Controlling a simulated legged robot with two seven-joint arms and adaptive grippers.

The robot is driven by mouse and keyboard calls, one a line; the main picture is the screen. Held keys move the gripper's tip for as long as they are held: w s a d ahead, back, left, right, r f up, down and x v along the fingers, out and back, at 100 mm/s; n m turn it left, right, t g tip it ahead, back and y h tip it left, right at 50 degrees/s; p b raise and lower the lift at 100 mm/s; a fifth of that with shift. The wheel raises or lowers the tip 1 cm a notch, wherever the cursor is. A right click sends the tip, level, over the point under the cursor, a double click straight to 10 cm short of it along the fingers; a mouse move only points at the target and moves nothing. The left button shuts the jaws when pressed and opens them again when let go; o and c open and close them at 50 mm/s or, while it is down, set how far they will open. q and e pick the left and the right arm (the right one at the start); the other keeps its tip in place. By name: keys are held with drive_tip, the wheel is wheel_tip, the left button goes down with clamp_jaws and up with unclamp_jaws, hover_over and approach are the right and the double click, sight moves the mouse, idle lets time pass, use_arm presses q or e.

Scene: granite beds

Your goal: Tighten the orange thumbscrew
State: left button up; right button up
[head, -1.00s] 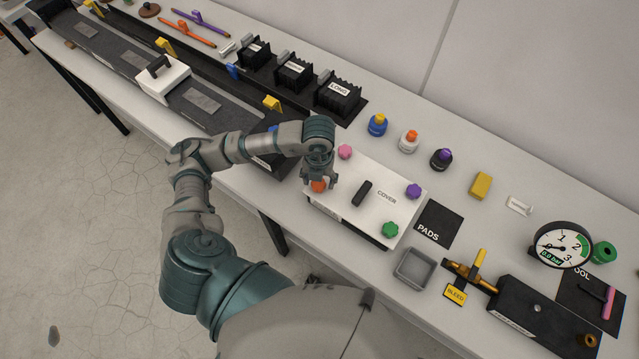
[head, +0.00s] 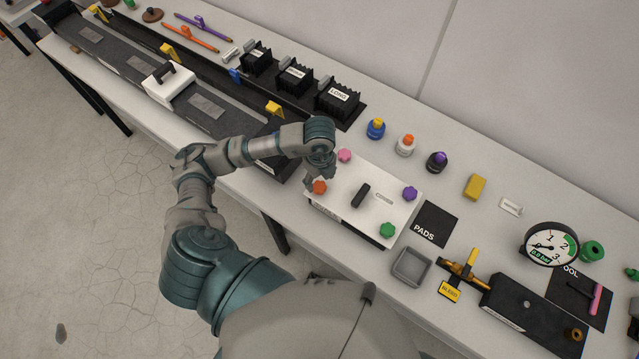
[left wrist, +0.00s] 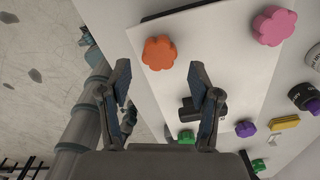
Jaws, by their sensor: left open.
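The orange thumbscrew (head: 320,187) sits at the near left corner of the white cover plate (head: 340,206). In the left wrist view the orange thumbscrew (left wrist: 159,53) shows whole, beyond the fingertips and between their lines. My left gripper (head: 318,178) is just above and beside it in the head view. In the left wrist view my left gripper (left wrist: 163,75) is open with nothing between its fingers. Pink (head: 344,156), purple (head: 410,193) and green (head: 387,230) thumbscrews sit at the other corners. My right gripper is not in view.
A black handle (head: 361,195) stands mid-cover. A black pads mat (head: 436,224) and a grey tray (head: 411,267) lie to the right. Several small bottles stand behind, including a blue one (head: 376,128). A long black bed (head: 120,62) runs left.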

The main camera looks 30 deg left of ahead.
sight(319, 188)
use_arm(q)
drive_tip(key=shift+r+n, duration=0.15)
drive_tip(key=shift+n, duration=0.75)
drive_tip(key=shift+f, duration=0.2)
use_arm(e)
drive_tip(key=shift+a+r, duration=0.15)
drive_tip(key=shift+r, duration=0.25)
use_arm(q)
drive_tip(key=shift+f, duration=0.1)
drive_tip(key=shift+f+b, duration=0.9)
drive_tip(key=shift+f, duration=0.25)
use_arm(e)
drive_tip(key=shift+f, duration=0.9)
use_arm(q)
drive_tip(key=shift+s+r, duration=0.1)
clamp_jaws()
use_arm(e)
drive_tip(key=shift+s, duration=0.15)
